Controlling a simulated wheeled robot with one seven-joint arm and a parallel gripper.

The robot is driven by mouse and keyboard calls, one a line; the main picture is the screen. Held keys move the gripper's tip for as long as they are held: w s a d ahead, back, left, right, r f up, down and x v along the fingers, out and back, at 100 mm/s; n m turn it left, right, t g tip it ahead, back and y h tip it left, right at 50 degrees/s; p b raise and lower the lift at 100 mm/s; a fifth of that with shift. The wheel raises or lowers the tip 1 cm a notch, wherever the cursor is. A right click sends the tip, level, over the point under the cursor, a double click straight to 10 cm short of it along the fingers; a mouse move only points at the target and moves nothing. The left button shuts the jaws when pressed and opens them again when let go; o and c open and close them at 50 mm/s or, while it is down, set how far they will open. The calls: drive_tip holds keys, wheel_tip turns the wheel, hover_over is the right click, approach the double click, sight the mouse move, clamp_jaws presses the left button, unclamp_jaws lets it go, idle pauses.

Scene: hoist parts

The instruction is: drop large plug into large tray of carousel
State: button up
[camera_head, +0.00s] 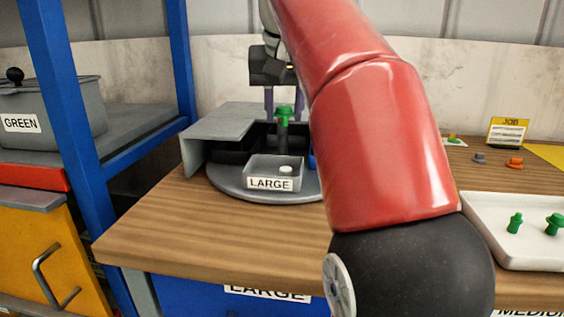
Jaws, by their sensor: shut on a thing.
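My gripper (283,104) hangs pointing down above the carousel, its two purplish fingers on either side of a green plug (284,112). It is shut on this plug. A dark post shows directly below the plug; I cannot tell whether they touch. The carousel (226,182) is a round grey turntable with a grey cover over its left back part. The grey large tray (270,184), labelled LARGE, sits at its front, below the plug and nearer to me. A small white round thing (286,169) lies in the tray.
My red arm hides the carousel's right side and the middle of the wooden table (150,222). A white tray (480,215) with green parts is at right. A blue shelf frame (88,150) with a GREEN bin (50,115) stands left. A yellow JOB card (507,132) stands behind.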

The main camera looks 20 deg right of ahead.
drive_tip(key=shift+f, duration=0.2)
drive_tip(key=o, duration=1.1)
drive_tip(key=shift+r, duration=0.1)
drive_tip(key=p+v, duration=0.1)
drive_tip(key=v, duration=0.6)
drive_tip(key=shift+s+r, duration=0.15)
drive_tip(key=shift+r, duration=0.1)
drive_tip(key=shift+a, duration=0.1)
